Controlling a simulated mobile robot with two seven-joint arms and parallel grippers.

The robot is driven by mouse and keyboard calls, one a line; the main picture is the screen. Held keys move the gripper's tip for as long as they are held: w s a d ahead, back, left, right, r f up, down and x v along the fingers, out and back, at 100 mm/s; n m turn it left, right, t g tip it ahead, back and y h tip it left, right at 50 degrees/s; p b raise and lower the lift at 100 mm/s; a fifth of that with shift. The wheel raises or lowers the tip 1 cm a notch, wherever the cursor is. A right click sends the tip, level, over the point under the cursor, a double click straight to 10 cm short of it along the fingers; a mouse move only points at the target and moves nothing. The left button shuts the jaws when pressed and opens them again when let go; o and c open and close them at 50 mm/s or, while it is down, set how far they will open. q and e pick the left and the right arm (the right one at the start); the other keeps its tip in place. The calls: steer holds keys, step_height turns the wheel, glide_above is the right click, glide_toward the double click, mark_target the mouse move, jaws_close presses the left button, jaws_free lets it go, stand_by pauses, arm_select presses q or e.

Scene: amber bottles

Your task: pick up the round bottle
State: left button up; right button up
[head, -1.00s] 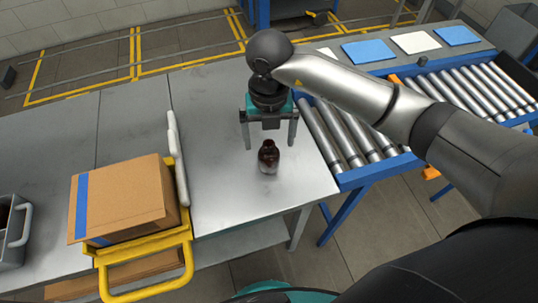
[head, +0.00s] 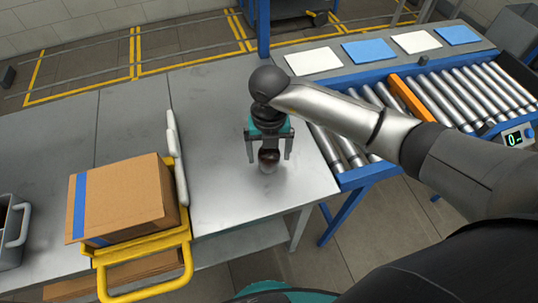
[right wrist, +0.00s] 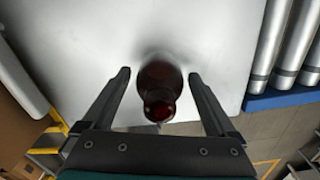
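The round bottle (head: 268,160) is dark amber and stands upright on the grey metal table (head: 225,200). My right gripper (head: 268,158) is above it and open, with one finger on each side. In the right wrist view the bottle (right wrist: 160,85) shows from above between the two fingers (right wrist: 158,78), with a gap on both sides. In the head view the gripper body hides the bottle's upper part. My left gripper is not in view.
A cardboard box (head: 125,198) sits on a yellow frame (head: 150,252) at the left. A grey bin (head: 12,235) stands at the far left. A roller conveyor (head: 440,100) is at the right, with blue and white mats (head: 370,50) behind it.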

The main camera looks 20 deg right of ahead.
steer(key=c, duration=1.3)
steer(key=shift+r, duration=0.15)
